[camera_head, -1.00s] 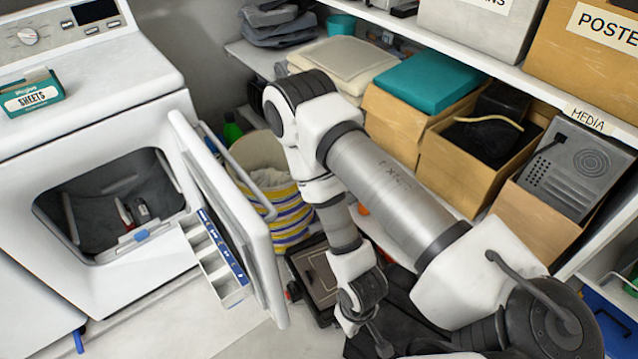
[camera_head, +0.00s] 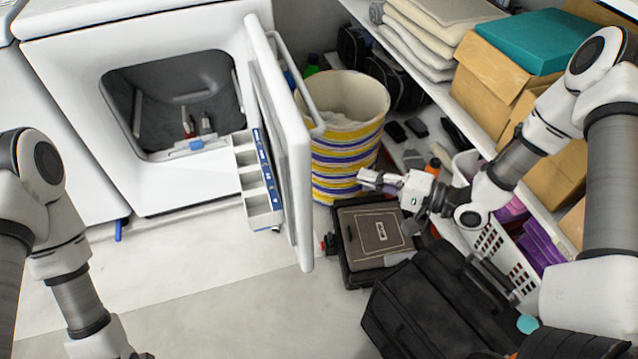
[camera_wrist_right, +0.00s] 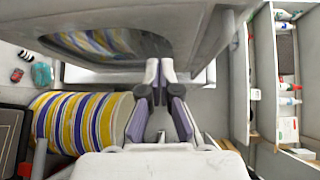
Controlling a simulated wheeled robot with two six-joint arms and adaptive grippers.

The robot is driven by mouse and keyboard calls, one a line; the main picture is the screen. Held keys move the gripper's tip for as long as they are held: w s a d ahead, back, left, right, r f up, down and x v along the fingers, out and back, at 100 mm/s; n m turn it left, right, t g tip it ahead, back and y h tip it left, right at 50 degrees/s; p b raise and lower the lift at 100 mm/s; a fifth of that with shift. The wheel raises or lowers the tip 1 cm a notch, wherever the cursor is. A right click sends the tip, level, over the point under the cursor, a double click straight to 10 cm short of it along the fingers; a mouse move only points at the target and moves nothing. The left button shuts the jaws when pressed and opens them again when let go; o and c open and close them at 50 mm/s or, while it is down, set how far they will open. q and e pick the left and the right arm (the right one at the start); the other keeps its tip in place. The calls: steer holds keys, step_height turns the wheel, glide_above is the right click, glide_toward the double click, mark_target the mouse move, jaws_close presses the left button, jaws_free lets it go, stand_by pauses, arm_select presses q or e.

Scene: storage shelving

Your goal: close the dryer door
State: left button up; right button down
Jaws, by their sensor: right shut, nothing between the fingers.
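The white dryer door (camera_head: 289,150) stands wide open, jutting out from the right side of the dryer opening (camera_head: 178,100). Its curved handle (camera_head: 303,85) is on the door's right, outer face. My right gripper (camera_head: 366,181) is shut and empty, to the right of the door, with a gap between them, in front of the striped basket. In the right wrist view the shut fingers (camera_wrist_right: 159,68) point toward a large pale panel with a dark window, which looks like the door (camera_wrist_right: 205,25). My left arm is at the lower left; its gripper is out of frame.
A striped basket (camera_head: 345,150) stands behind my right gripper. A dark case (camera_head: 378,240) and a black bag (camera_head: 430,305) lie on the floor below it. Shelves with boxes (camera_head: 490,75) line the right. The floor in front of the dryer is clear.

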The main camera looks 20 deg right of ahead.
arm_select(q)
step_height(320, 180, down, 6)
steer(key=b, duration=0.3)
steer(key=shift+r, duration=0.25)
arm_select(e)
steer(key=w+a+t, duration=0.1)
steer(key=w+a, duration=0.6)
steer(key=a, duration=0.2)
steer(key=shift+w, duration=0.3)
steer(key=shift+r, duration=0.1)
